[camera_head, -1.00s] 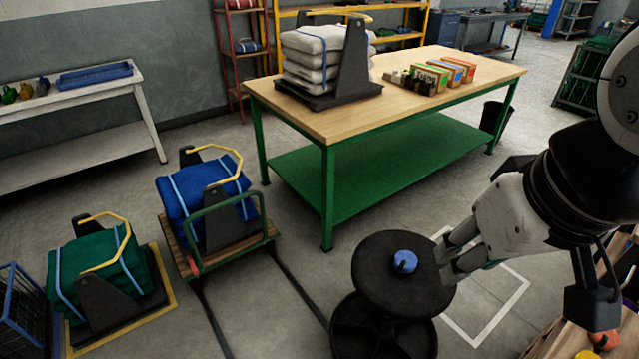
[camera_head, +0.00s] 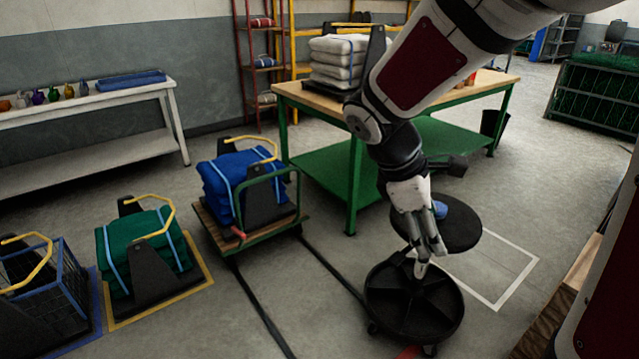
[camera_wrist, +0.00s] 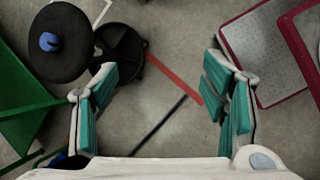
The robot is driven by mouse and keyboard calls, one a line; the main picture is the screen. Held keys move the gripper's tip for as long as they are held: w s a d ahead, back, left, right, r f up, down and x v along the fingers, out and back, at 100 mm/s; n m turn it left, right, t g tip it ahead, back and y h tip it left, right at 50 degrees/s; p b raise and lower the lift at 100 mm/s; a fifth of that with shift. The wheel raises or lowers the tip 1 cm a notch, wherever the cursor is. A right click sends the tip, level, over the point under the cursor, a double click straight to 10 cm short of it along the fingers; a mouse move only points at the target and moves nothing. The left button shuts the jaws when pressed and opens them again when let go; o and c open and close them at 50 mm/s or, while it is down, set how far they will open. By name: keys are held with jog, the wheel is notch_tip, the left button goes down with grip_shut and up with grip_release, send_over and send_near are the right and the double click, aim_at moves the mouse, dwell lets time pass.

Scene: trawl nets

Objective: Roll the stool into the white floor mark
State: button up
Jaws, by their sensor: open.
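The stool has a round black seat (camera_head: 462,236) with a blue thing (camera_head: 455,207) on top, and a wide black wheeled base (camera_head: 395,312). It stands upright at the left edge of the white floor mark (camera_head: 518,284), a square outline partly hidden behind it. The base looks mostly outside the outline. My gripper (camera_head: 432,258) is in front of the seat and above the base in the head view, pointing down. In the wrist view my gripper (camera_wrist: 162,100) is open and empty, fingers wide apart. The seat (camera_wrist: 75,65) and base (camera_wrist: 120,45) are beyond its left finger.
A green-legged table (camera_head: 353,190) with white sacks stands behind the stool. A cart (camera_head: 262,243) with a blue bundle is to the left, beside dark floor strips. Red-edged panels (camera_wrist: 262,55) lie right in the wrist view.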

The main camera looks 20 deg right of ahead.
jog(key=w+d+f+n+h+b, duration=0.4)
jog(key=w+f+n, duration=0.2)
jog(key=w+f, duration=0.3)
jog(key=w+d+f+n+h+b, duration=0.3)
jog(key=w+f+n+b, duration=0.25)
jog(key=f, duration=0.45)
jog(key=n+t+h+b, duration=0.4)
jog(key=n+t+b, duration=0.3)
jog(key=n, duration=1)
send_near(406, 238)
jog(key=b+x, duration=0.3)
jog(key=x, duration=0.8)
jog(key=shift+b, duration=0.35)
jog(key=shift+c, duration=0.3)
grip_shut()
jog(key=shift+d, duration=0.1)
